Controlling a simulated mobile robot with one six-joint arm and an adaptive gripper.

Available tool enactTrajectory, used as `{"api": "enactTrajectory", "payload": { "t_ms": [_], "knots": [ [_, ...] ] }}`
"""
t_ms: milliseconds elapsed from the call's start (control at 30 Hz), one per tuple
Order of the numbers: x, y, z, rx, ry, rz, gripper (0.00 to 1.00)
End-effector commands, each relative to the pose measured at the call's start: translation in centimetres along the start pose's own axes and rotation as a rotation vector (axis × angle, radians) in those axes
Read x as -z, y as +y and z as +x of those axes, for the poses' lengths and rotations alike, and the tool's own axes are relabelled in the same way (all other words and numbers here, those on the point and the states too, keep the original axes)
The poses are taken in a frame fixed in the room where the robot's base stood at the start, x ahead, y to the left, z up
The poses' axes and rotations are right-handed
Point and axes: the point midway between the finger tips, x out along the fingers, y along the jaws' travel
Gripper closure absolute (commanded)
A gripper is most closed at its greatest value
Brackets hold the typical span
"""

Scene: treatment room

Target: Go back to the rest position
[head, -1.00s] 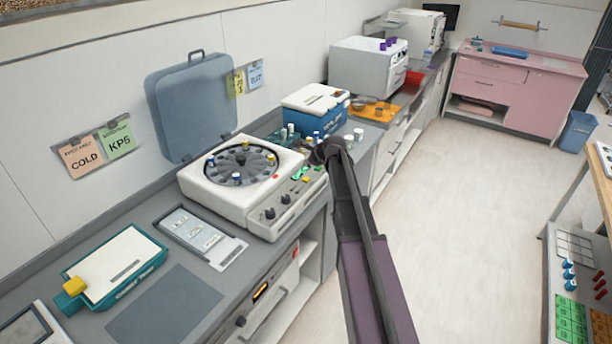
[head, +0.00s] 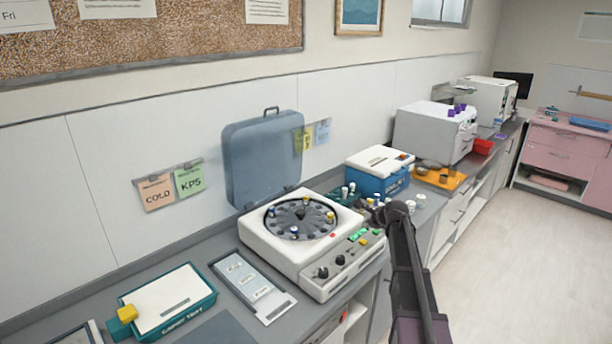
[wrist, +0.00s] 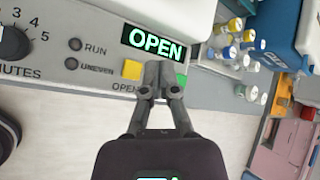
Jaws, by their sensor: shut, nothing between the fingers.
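My gripper (wrist: 158,75) is shut and empty in the wrist view. Its fingertips are together in front of the centrifuge panel, by the yellow button (wrist: 132,70) and a green button; I cannot tell whether they touch it. The panel display (wrist: 152,40) reads OPEN. In the head view my arm reaches up from the bottom right to the right end of the centrifuge (head: 270,241), and the fingers are hidden there. The centrifuge lid (head: 262,160) stands raised, and several capped tubes sit in the rotor (head: 300,212).
Several capped vials stand behind the panel, beside a blue and white box (head: 378,178). A grey tray (head: 240,278) and a teal device (head: 165,305) lie on the counter to the left. An orange mat (head: 455,184) lies farther along. The floor (head: 540,250) at right is clear.

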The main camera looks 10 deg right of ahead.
Motion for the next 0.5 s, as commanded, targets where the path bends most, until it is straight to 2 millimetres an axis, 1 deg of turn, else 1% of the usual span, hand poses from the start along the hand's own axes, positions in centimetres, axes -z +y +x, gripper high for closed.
{"api": "enactTrajectory", "payload": {
  "t_ms": [167,267,367,500],
  "knots": [
    [-0.9,2.6,-0.5,-0.045,0.012,-0.114,1.0],
    [-1.6,5.2,-1.1,-0.092,0.024,-0.234,1.0],
    [-2.4,8.5,-1.9,-0.156,0.035,-0.393,1.0],
    [-3.3,13.5,-3.4,-0.263,0.041,-0.645,1.0]
  ]
}}
